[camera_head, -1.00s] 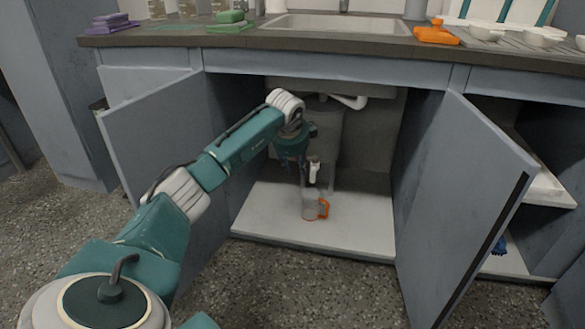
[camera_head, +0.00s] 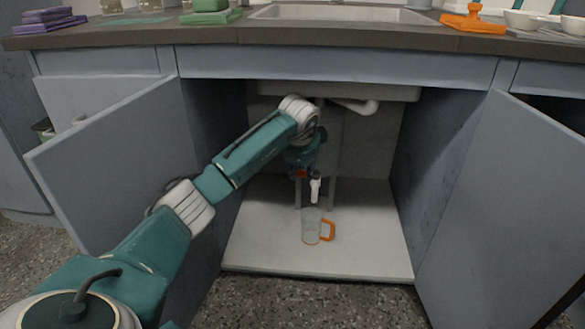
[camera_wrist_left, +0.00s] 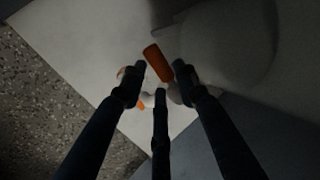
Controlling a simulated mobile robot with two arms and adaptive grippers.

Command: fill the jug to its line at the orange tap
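A clear jug (camera_head: 311,228) with an orange handle (camera_head: 328,231) stands upright on the white cabinet floor (camera_head: 370,250). A white spout (camera_head: 315,189) hangs just above its mouth. I cannot make out the jug's line or any water in it. The tap's orange lever (camera_wrist_left: 158,62) shows in the left wrist view, between and just beyond my fingertips. My left gripper (camera_wrist_left: 159,80) has its dark fingers spread apart, with no clear contact on the lever. In the head view my left gripper (camera_head: 301,168) is small and dark beside an orange patch, above the spout. My right gripper is out of view.
Open cabinet doors stand at left (camera_head: 110,170) and right (camera_head: 505,190). A white drain pipe (camera_head: 358,106) hangs under the sink at the top. On the counter are a green block (camera_head: 211,16), purple blocks (camera_head: 48,22) and an orange item (camera_head: 473,20).

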